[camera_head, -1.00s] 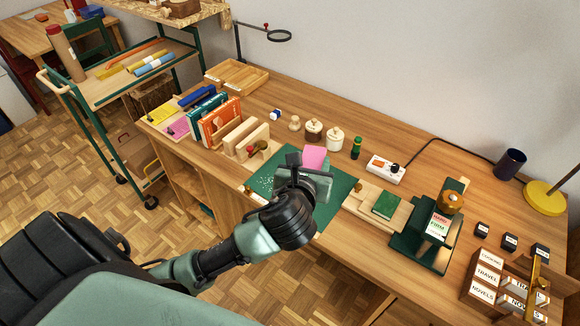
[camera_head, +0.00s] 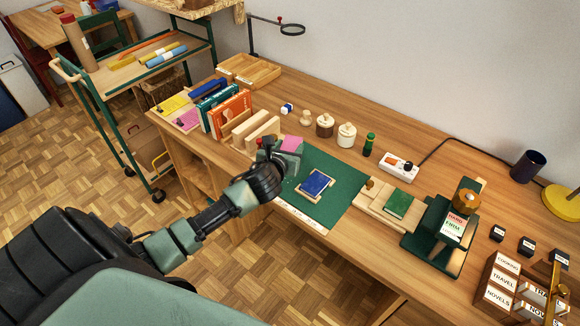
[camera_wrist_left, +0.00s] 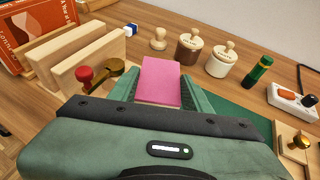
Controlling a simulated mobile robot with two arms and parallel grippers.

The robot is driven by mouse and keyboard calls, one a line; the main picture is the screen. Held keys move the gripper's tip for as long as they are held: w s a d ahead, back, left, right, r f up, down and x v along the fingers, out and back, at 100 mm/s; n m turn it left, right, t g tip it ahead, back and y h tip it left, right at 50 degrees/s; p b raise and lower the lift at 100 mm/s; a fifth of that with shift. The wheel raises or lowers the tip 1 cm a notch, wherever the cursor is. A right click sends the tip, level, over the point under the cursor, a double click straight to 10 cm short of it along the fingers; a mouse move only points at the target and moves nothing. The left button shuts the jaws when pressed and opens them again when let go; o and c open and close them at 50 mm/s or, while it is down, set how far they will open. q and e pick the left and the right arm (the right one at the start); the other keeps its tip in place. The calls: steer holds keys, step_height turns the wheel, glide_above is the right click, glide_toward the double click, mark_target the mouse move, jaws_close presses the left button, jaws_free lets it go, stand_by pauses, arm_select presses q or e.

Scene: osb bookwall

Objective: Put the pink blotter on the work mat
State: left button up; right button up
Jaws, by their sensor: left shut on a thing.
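The pink blotter (camera_head: 291,144) is in my left gripper (camera_head: 281,158), above the back left part of the green work mat (camera_head: 345,187). In the left wrist view the pink blotter (camera_wrist_left: 160,82) stands up between the two green fingers, which are shut on it. Whether its lower edge touches anything is hidden by the gripper. A blue book (camera_head: 315,184) on a pale wooden holder lies on the middle of the mat. The mat's left part is covered by my gripper and wrist. My right gripper is not in view.
Wooden blocks (camera_head: 256,130) and a red-knobbed tool (camera_wrist_left: 86,75) stand close to the left of the gripper. Lidded pots (camera_head: 346,135) and a green bottle (camera_head: 368,144) stand behind the mat. A wooden board with a green book (camera_head: 398,204) lies right of it. The mat's right side is clear.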

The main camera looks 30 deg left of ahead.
arm_select(q)
step_height(320, 180, down, 7)
steer(key=shift+f+b, duration=0.2)
steer(key=shift+b, duration=0.35)
steer(key=shift+f, duration=0.1)
steer(key=o, duration=1.3)
steer(key=shift+r, duration=0.2)
steer(key=v, duration=1.2)
steer(key=shift+p, duration=0.35)
steer(key=shift+f, duration=0.1)
